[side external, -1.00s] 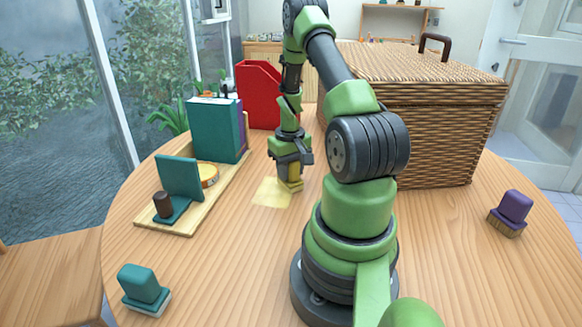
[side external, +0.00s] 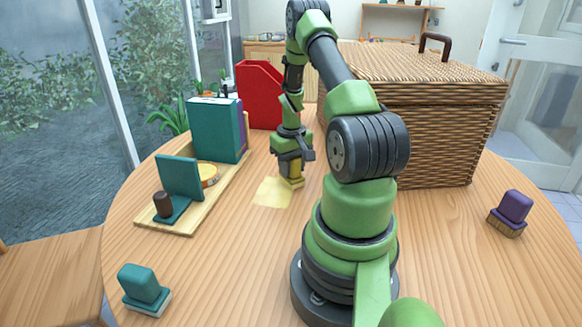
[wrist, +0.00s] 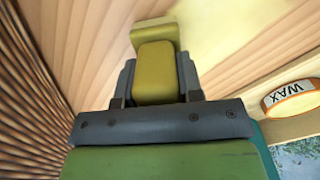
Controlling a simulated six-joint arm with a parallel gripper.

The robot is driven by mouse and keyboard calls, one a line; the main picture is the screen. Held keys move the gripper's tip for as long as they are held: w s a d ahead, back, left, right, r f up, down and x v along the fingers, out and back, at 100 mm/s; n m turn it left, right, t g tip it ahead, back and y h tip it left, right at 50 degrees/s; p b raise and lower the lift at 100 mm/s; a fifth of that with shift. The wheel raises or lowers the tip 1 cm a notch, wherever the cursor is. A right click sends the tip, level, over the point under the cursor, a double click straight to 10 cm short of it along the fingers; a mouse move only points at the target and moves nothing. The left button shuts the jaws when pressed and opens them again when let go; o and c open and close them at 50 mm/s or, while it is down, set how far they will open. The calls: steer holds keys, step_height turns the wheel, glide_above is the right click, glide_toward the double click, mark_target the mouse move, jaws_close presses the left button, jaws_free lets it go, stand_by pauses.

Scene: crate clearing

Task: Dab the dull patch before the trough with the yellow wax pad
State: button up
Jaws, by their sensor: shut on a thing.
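My gripper (side external: 291,164) is shut on the yellow wax pad (side external: 293,183), which points down at or just above the table. In the wrist view, the pad (wrist: 157,62) sits between my gripper's jaws (wrist: 155,85), its wider end beyond them. A pale yellow patch (side external: 272,193) lies on the wood just left of the pad; the pad is by its right edge. I cannot tell whether the pad touches the wood. No thing is clearly a trough; a shallow wooden tray (side external: 172,226) stands left of the patch.
The tray holds a teal bookend (side external: 180,177), a round wax tin (side external: 208,170) and a teal binder (side external: 214,130). A red file holder (side external: 258,95) stands behind, a wicker hamper (side external: 430,130) at right. A teal-handled brush (side external: 142,284) and purple-handled brush (side external: 514,207) lie apart.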

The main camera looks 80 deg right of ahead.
steer(key=shift+a+r, duration=0.1)
steer(key=shift+a, duration=0.85)
steer(key=shift+d, duration=0.15)
steer(key=shift+d, duration=0.8)
steer(key=shift+a, duration=0.1)
steer(key=shift+a, duration=0.8)
steer(key=shift+r, duration=0.7)
